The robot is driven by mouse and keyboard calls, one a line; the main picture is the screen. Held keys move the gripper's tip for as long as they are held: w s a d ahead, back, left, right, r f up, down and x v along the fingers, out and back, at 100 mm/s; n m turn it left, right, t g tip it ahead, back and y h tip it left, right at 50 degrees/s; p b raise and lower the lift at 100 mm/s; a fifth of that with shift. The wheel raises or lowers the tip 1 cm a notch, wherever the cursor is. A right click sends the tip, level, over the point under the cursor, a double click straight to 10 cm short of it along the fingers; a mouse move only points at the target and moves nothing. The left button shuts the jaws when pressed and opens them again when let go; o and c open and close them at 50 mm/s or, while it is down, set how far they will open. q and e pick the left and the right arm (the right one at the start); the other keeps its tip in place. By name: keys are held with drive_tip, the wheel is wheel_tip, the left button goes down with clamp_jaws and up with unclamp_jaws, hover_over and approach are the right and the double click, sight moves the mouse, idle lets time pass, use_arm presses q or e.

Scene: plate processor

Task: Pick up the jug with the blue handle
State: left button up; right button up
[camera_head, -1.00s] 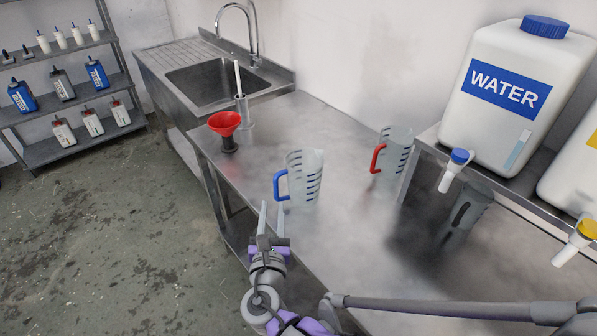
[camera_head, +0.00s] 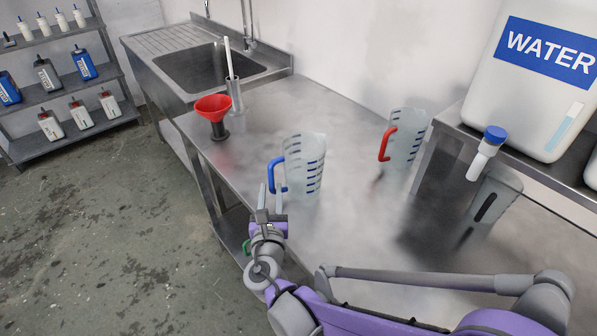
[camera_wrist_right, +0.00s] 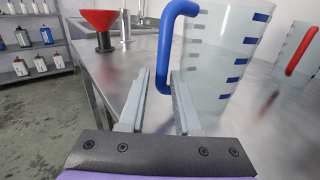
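The jug with the blue handle (camera_head: 304,165) stands upright on the steel table, clear with blue marks. Its blue handle (camera_head: 276,175) faces left, toward my right gripper (camera_head: 271,197). In the right wrist view the jug (camera_wrist_right: 222,50) is just ahead, and the lower end of its blue handle (camera_wrist_right: 166,50) appears between the two fingertips of my right gripper (camera_wrist_right: 160,78). The fingers are apart, with a gap around the handle; I cannot tell if either touches it. My left gripper is not in view.
A jug with a red handle (camera_head: 407,140) stands behind to the right. A red funnel (camera_head: 213,105) is at the left table edge. A water tank (camera_head: 545,75) with a blue tap (camera_head: 489,150) sits on a raised shelf at right, above another jug (camera_head: 492,200).

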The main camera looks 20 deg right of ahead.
drive_tip(key=x, duration=0.4)
drive_tip(key=shift+w+d+r, duration=0.2)
drive_tip(key=shift+w, duration=0.15)
drive_tip(key=shift+s, duration=0.1)
clamp_jaws()
